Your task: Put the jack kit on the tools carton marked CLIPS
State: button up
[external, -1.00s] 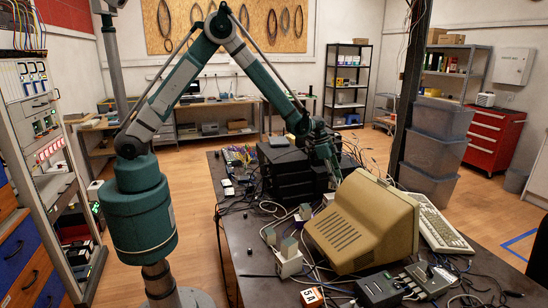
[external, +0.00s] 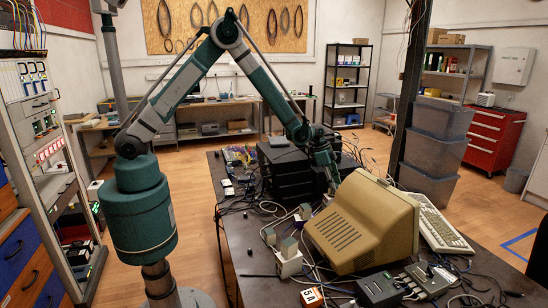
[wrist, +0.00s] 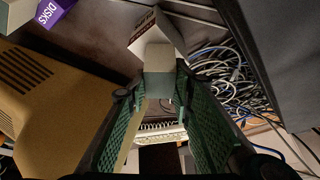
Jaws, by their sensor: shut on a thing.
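My gripper (wrist: 160,88) is shut on a small pale grey-green block, apparently the jack kit (wrist: 159,62), held between the green fingertips in the wrist view. Beyond it, partly covered by it, is a whitish carton with a dark printed band (wrist: 148,27); its lettering is too small to read, so I cannot tell if it is CLIPS. I cannot tell whether block and carton touch. A carton with a purple DISKS label (wrist: 52,12) lies at the upper left. In the external view my gripper (external: 332,183) points down behind the beige monitor, which hides the carton area.
The beige monitor (external: 362,222) stands close in front of my gripper. A stack of black devices (external: 285,175) is to its left. Tangled cables (wrist: 232,75) lie to the right in the wrist view. A keyboard (external: 437,222) lies right of the monitor. Several white-and-grey blocks stand left of it.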

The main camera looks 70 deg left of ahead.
jog(key=shift+f, duration=0.15)
jog(key=o, duration=0.9)
jog(key=shift+r, duration=0.2)
jog(key=v, duration=1.2)
dwell(0.4)
